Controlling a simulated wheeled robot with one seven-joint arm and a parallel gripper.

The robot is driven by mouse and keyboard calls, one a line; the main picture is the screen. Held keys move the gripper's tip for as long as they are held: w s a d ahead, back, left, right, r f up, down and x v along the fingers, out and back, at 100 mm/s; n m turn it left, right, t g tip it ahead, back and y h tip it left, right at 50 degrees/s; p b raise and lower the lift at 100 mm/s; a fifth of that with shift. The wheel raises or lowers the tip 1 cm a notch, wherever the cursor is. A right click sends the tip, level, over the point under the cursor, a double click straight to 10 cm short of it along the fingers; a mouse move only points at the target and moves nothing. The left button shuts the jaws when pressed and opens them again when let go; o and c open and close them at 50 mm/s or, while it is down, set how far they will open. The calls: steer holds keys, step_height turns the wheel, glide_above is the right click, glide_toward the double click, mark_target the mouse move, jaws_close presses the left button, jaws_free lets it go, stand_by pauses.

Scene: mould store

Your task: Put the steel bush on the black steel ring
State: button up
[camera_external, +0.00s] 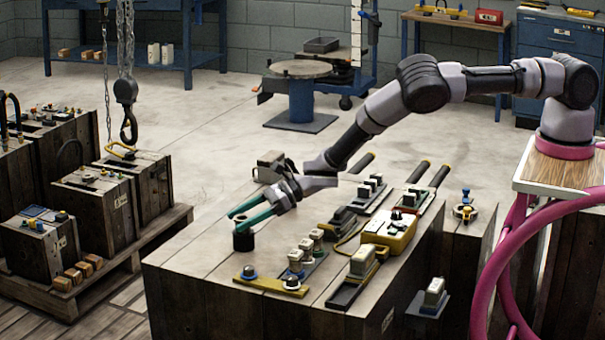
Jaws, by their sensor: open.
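A short black cylindrical piece (243,241) stands upright near the left end of the wooden block's top. It looks like a dark ring with a narrower part above it, but I cannot tell whether the steel bush and the black steel ring are separate pieces here. My gripper (236,221), with two teal fingers, is open and points down to the left. Its fingertips are just above or beside this piece; the near finger overlaps its top in the picture. I cannot tell whether they touch. Nothing shows held between the fingers.
A yellow plate (262,286) with knobs lies at the front edge of the wooden block (200,268). Several grey posts (306,251), a yellow box (389,234) and dark clamps (350,287) crowd the middle and right. A grey metal piece (271,167) stands behind my gripper. The block's left end is mostly bare.

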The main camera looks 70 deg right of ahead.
steer(key=v, duration=1.2)
steer(key=w+d+r+m+t+h, duration=0.1)
steer(key=d+r+m+h, duration=0.1)
steer(key=d+r+m, duration=0.6)
steer(key=w+d+r+m+t+h, duration=0.1)
steer(key=d+r+m+h, duration=0.4)
steer(key=r, duration=0.6)
steer(key=w+d+r+m+t, duration=0.1)
steer(key=d+r+m, duration=0.4)
steer(key=r+m, duration=0.35)
steer(key=s+d+r+m+g+h, duration=0.2)
steer(key=s+d+r+m, duration=0.6)
steer(key=s+r+m, duration=0.35)
steer(key=s+r+m+g, duration=0.1)
steer(key=s+r+m, duration=0.2)
steer(key=s+m, duration=0.5)
steer(key=s+r+m+g+y, duration=0.1)
steer(key=s+m, duration=0.7)
steer(key=s, duration=1.9)
step_height(320, 180, up, 3)
steer(key=shift+f+g+y, duration=0.25)
steer(key=shift+g+y, duration=0.05)
steer(key=shift+g, duration=0.4)
